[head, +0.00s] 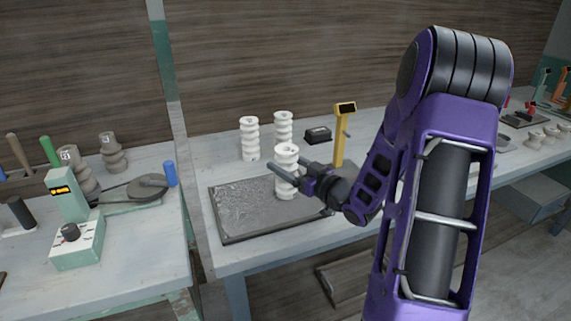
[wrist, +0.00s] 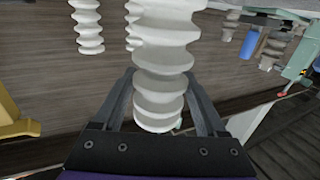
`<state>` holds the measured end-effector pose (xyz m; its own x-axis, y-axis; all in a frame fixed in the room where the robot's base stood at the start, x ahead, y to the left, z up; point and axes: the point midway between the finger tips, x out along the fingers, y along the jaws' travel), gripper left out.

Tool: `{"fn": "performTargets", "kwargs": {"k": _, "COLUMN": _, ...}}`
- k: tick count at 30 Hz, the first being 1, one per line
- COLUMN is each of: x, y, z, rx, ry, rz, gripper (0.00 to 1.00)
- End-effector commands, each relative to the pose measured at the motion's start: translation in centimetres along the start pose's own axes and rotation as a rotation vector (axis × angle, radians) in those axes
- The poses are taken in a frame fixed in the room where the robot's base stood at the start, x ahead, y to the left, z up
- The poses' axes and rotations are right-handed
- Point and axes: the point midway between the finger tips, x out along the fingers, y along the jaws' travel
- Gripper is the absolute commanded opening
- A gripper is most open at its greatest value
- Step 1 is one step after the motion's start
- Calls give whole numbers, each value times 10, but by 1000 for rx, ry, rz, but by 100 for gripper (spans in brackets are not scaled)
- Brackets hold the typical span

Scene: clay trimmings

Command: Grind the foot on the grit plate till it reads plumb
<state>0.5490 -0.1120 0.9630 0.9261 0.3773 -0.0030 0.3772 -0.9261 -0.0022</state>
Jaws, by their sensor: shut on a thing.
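My gripper (head: 279,178) is shut on a white ribbed insulator (head: 286,160). The piece stands about upright at the right part of the grit plate (head: 235,208), a dark-rimmed grey plate on the table. In the wrist view the held insulator (wrist: 161,60) sits between the two fingers (wrist: 160,105). I cannot tell whether its foot touches the plate or hovers just above it. A yellow gauge post (head: 340,135) with a dark display stands behind and right of the plate; its reading is too small to make out.
Two more white insulators (head: 249,139) (head: 283,128) stand behind the plate, with a small black box (head: 318,135) beside them. On the left table are a green instrument (head: 75,225), grey insulators (head: 112,155) and a blue cylinder (head: 170,174). A gap separates the tables.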

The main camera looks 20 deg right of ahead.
Motion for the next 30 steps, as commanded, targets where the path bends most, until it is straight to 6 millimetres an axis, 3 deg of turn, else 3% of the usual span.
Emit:
{"fn": "performTargets", "kwargs": {"k": 15, "x": 1, "y": -1, "z": -45, "rx": -3, "ry": 6, "rz": -2, "gripper": 0}}
{"fn": "performTargets", "kwargs": {"k": 30, "x": 3, "y": 2, "z": -48, "rx": -4, "ry": 5, "rz": 0, "gripper": 0}}
